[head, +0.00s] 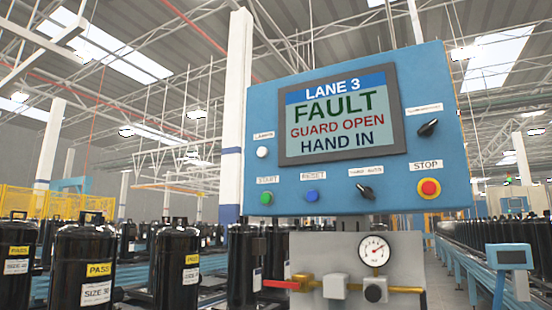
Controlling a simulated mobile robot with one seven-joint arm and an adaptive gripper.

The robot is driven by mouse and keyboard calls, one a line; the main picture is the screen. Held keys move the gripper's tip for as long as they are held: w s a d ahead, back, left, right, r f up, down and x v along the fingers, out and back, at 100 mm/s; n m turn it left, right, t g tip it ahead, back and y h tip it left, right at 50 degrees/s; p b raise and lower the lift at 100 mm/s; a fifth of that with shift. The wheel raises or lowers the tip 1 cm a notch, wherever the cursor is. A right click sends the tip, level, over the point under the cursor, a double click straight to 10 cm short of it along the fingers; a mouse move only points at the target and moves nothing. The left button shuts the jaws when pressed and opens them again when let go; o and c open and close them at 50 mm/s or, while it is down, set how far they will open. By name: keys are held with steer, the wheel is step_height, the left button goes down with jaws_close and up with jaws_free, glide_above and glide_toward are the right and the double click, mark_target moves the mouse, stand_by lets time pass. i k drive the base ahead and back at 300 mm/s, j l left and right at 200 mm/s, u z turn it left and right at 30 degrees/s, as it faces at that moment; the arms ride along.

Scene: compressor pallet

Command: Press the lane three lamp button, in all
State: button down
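A blue control panel (350,188) faces me in the head view. Its screen (338,113) reads LANE 3, FAULT, GUARD OPEN, HAND IN. A white round button (263,152) sits left of the screen under a small label that seems to read LAMPS. Below it are a green START button (266,198) and a blue RESET button (312,195). Two black rotary switches (365,191) (428,128) and a red STOP button (429,188) on a yellow base are to the right. My gripper is not in view.
Below the panel stands a grey box with a pressure gauge (374,249) and a brass pipe (400,290) with a red lever (283,285). Black compressors (82,265) stand at the left. A small blue-framed display (510,256) is at the right.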

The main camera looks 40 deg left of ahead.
mark_target(262, 153)
steer(key=i+j, duration=0.15)
steer(key=j, duration=0.25)
steer(key=i+j, duration=0.15)
steer(key=j, duration=0.25)
steer(key=i+j+z, duration=0.1)
steer(key=j, duration=0.3)
